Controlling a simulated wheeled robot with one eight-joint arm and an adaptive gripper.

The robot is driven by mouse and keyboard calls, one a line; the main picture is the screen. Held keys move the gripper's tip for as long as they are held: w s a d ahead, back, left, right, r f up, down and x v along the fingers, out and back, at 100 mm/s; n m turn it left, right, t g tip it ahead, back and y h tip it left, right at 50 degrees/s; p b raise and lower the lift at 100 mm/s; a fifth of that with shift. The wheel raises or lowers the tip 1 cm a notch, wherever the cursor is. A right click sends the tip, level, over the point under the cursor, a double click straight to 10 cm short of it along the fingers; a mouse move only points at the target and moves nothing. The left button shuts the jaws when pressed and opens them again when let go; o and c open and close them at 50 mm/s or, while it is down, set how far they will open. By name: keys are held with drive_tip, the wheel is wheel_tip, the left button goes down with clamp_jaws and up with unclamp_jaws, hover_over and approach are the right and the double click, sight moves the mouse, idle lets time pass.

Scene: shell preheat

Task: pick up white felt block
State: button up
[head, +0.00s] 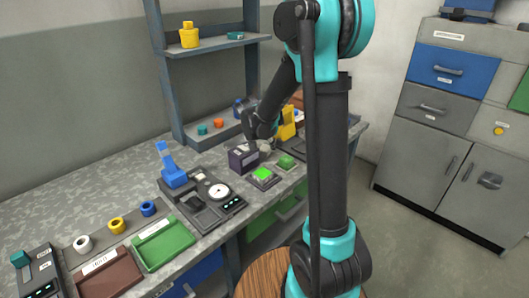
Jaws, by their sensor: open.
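My gripper (259,141) is at the far part of the workbench, low over the bench behind a dark box. It is small and partly covered by that box in the head view; its jaws are open. A small pale grey-white patch (266,145) shows right at the gripper. It may be the white felt block, but I cannot tell it apart from the gripper's fingers at this size. No other clear white block is in view.
The dark box (243,159) stands close in front of my gripper, beside a bright green pad (263,175) and another green pad (286,162). A yellow object (288,124) stands behind. A shelf post (168,75) rises to the left. A dial device (218,192) and green tray (164,243) lie nearer.

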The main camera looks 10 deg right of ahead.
sight(264, 147)
drive_tip(key=shift+x, duration=1.4)
drive_tip(key=c, duration=1.1)
wheel_tip(264, 147, up, 20)
drive_tip(key=shift+r, duration=0.1)
